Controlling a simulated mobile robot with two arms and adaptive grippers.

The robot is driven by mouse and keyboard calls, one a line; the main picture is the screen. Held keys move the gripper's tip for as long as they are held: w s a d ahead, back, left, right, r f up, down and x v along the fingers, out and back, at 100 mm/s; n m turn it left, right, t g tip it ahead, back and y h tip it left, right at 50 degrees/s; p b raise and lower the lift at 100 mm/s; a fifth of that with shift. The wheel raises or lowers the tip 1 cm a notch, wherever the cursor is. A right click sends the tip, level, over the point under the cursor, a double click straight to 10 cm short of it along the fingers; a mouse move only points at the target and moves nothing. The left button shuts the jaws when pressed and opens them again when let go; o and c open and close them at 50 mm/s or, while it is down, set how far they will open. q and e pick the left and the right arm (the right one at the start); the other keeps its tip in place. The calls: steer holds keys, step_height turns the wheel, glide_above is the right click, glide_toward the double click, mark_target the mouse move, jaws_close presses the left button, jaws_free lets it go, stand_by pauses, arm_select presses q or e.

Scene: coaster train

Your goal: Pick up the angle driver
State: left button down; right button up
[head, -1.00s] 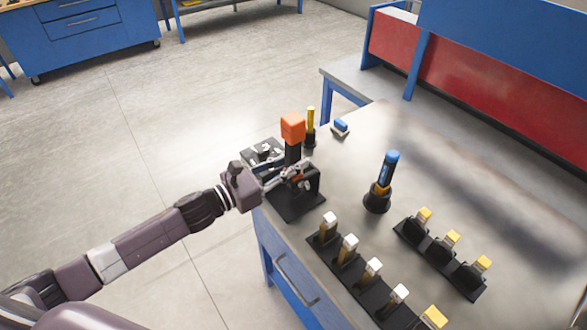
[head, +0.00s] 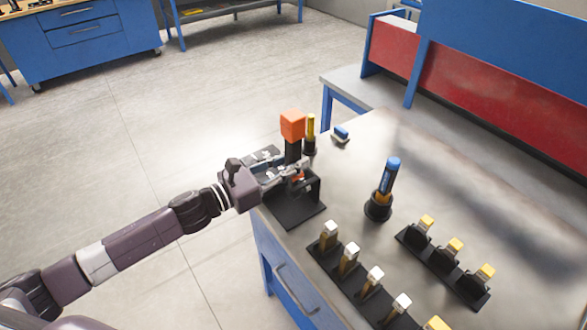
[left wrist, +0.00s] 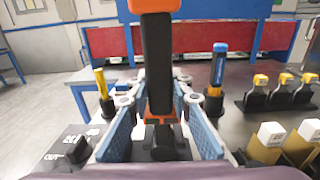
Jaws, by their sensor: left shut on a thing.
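The angle driver (head: 292,126) has an orange block on top of a black upright body. It stands upright at a black stand (head: 297,211) on the table's near left corner. My left gripper (head: 296,171) reaches in from the left and is shut on the driver's black body, below the orange block. In the left wrist view the driver (left wrist: 157,60) stands between the two blue-padded fingers (left wrist: 158,112), with a lower orange part showing behind them. The fingers partly hide the driver's lower end. My right gripper is not in view.
A yellow-handled tool (head: 311,128) stands just behind the driver. A blue and yellow tool (head: 388,178) stands in a black holder to the right. Racks of white-topped (head: 349,246) and yellow-topped (head: 455,246) tools fill the front right. The table's middle (head: 345,190) is bare.

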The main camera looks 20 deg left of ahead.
arm_select(q)
steer(key=shift+r, duration=0.75)
steer(key=b+v, duration=0.1)
steer(key=v, duration=0.1)
steer(key=b+v, duration=0.1)
steer(key=v, duration=0.2)
steer(key=b+v, duration=0.1)
steer(key=v, duration=0.1)
steer(key=shift+s+a+f, duration=0.1)
steer(key=shift+s+f, duration=0.05)
steer(key=shift+f, duration=0.2)
steer(key=b, duration=0.2)
glide_toward(287, 162)
steer(key=v, duration=0.6)
steer(key=shift+r, duration=0.3)
steer(key=shift+s, duration=0.15)
steer(key=c, duration=2.3)
jaws_free()
jaws_close()
